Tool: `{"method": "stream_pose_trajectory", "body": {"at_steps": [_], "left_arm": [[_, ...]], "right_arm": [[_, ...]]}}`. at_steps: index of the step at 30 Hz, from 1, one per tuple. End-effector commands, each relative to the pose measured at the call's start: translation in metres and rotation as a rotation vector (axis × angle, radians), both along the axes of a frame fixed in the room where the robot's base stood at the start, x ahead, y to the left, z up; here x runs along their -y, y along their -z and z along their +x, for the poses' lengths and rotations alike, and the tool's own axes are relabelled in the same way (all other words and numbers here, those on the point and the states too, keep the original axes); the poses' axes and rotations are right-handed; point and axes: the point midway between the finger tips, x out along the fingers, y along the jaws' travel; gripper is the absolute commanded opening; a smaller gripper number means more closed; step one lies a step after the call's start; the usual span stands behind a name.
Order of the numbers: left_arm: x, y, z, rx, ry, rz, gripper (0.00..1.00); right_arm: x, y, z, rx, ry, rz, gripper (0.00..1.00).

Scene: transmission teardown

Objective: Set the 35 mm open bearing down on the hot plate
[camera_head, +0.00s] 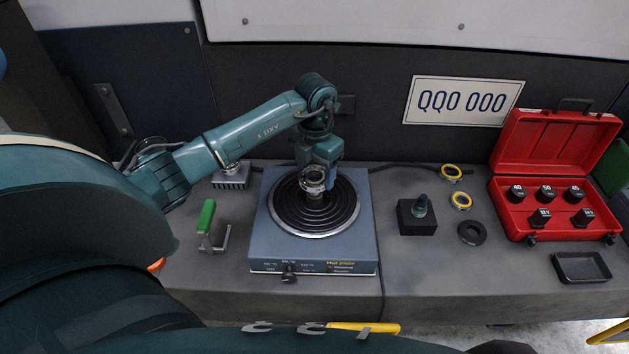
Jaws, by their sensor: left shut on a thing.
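The hot plate (262,225) is a blue-grey box with a dark, ringed round plate on top, standing on the grey bench. My left gripper (316,176) points down over the upper middle of the round plate. It is shut on a silver ring, the open bearing (314,185). The bearing appears over the rings of the plate. I cannot tell whether it touches the plate or hangs just above it. My right gripper is not in view.
Right of the hot plate are a black block (417,222), yellow-edged rings (461,201), a dark ring (471,233), a red case (515,212) with several black sockets, and a black tray (581,268). A green-handled tool (206,217) stands left.

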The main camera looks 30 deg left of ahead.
Motion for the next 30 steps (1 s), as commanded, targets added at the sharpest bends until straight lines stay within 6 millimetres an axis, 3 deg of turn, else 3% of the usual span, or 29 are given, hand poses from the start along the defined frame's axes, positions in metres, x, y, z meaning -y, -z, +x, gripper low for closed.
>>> {"method": "stream_pose_trajectory", "body": {"at_steps": [9,20,21,28,30], "left_arm": [[0.000,0.036,0.000,0.001,-0.001,-0.001,0.33],[0.000,0.041,0.000,0.002,0.000,0.001,0.33],[0.000,0.040,0.000,0.001,0.000,0.001,0.67],[0.000,0.040,0.000,0.000,0.001,0.000,0.85],[0.000,0.040,0.000,0.000,0.001,0.000,0.86]], "right_arm": [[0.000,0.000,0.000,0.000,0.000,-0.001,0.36],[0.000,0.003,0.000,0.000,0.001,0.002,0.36],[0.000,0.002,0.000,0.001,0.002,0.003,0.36],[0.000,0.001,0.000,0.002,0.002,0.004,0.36],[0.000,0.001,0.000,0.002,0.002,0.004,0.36]]}}
